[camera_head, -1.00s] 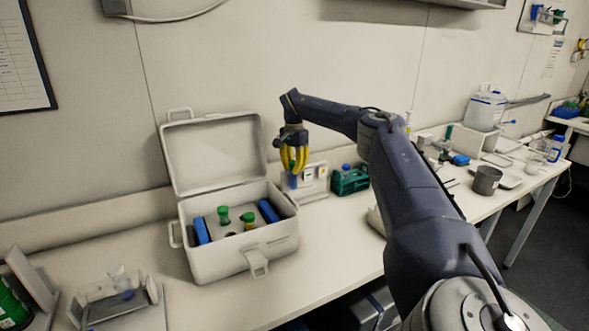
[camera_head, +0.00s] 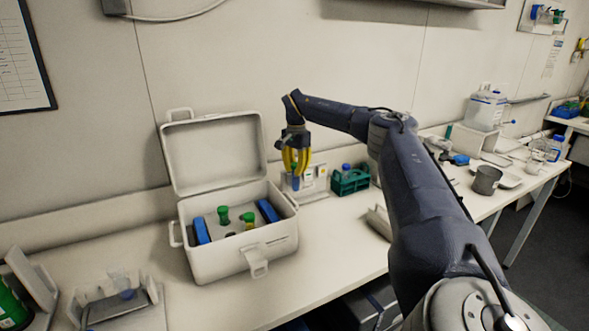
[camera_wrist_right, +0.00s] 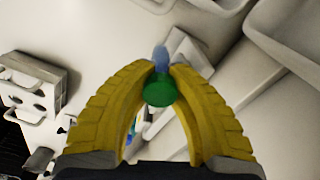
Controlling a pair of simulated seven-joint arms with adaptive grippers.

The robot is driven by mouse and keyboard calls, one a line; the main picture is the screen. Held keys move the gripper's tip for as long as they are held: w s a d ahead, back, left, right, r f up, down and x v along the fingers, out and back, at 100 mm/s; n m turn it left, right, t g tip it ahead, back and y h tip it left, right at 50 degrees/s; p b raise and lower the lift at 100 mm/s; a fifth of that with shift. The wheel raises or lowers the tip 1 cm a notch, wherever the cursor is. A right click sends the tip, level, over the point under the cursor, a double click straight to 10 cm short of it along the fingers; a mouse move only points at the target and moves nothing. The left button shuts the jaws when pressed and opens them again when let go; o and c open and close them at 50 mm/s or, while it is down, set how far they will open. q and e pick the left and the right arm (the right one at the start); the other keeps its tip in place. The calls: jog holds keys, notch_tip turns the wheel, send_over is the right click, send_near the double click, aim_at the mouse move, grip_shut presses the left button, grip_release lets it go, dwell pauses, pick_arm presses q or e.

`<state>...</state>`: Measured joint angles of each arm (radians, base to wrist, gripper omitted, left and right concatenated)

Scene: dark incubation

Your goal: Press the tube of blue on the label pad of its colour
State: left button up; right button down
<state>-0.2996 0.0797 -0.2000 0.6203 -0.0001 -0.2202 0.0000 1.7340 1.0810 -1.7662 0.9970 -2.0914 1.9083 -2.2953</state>
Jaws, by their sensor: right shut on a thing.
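My right gripper (camera_head: 296,168) is shut on a tube with a blue body (camera_head: 296,184) and holds it upright above the bench, right of the open white box. In the right wrist view the tube's green cap (camera_wrist_right: 159,90) sits between the yellow fingers, with the blue body (camera_wrist_right: 160,56) beyond it. A small white stand with label pads (camera_head: 318,180) is just behind and right of the tube, partly hidden by the gripper. I cannot tell the pad colours or whether the tube touches a pad. My left gripper is not in view.
The white box (camera_head: 233,262) holds green-capped tubes and blue blocks, its lid open against the wall. A green rack (camera_head: 350,182) with a blue-capped tube stands right of the label stand. A grey mug (camera_head: 486,180) is further right. The bench front is fairly clear.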

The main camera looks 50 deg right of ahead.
jog(key=shift+s+a, duration=0.3)
jog(key=shift+s, duration=0.5)
jog(key=shift+s+a, duration=0.35)
jog(key=shift+s, duration=0.5)
jog(key=shift+s+a, duration=0.3)
jog(key=shift+s, duration=0.5)
